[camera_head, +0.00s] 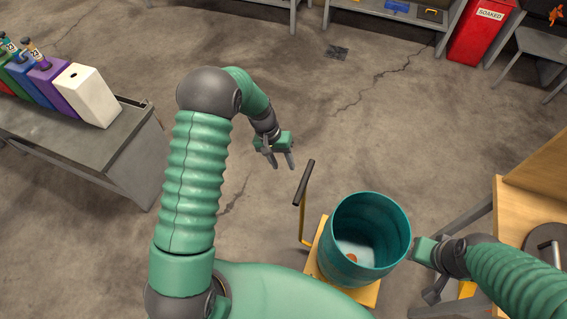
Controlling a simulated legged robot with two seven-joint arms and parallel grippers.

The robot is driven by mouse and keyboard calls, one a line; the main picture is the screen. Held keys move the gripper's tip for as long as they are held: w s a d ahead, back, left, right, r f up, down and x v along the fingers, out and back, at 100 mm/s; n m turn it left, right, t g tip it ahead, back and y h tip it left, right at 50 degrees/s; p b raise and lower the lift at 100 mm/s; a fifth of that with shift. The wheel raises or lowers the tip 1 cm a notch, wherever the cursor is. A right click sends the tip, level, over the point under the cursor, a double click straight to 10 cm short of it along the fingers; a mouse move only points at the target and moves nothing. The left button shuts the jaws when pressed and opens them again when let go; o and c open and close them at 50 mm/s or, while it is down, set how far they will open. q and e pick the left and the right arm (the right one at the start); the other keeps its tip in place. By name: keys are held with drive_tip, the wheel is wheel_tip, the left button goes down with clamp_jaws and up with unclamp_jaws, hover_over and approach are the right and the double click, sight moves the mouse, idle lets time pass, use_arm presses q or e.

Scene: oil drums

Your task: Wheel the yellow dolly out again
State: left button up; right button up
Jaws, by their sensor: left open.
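The yellow dolly (371,296) stands on the floor at lower centre, its flat bed partly hidden under a teal drum (346,272). Its upright yellow handle with a black grip bar (304,183) rises at the left of the drum. The drum is open at the top, with a small orange-brown spot inside. My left gripper (284,167) is open and empty, to the left of the black grip bar and apart from it in the picture. My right gripper (424,252) is close to the drum's right side; its fingers are not clear, and I cannot tell whether it touches.
A grey bench (85,145) with coloured containers (50,85) is at left. A red "SOAKED" bin (480,32) and grey shelves (390,14) stand at the back. A wooden workbench (528,200) is close on the right. The cracked concrete floor in the middle is clear.

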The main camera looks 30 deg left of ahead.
use_arm(q)
drive_tip(key=p+v, duration=0.8)
drive_tip(key=v, duration=0.4)
drive_tip(key=shift+w+d+r+p, duration=0.15)
drive_tip(key=shift+d+r+p, duration=0.15)
drive_tip(key=shift+r+p, duration=0.1)
use_arm(e)
drive_tip(key=w+v, duration=0.2)
drive_tip(key=v, duration=0.7)
drive_tip(key=shift+w+a+r, duration=0.2)
drive_tip(key=shift+a+r, duration=0.05)
drive_tip(key=shift+r, duration=0.1)
use_arm(q)
drive_tip(key=b+v, duration=0.2)
drive_tip(key=v, duration=1.4)
drive_tip(key=shift+w+a+r, duration=0.2)
drive_tip(key=shift+r, duration=0.1)
use_arm(e)
drive_tip(key=x, duration=0.2)
drive_tip(key=shift+s+f, duration=0.2)
drive_tip(key=shift+f, duration=0.1)
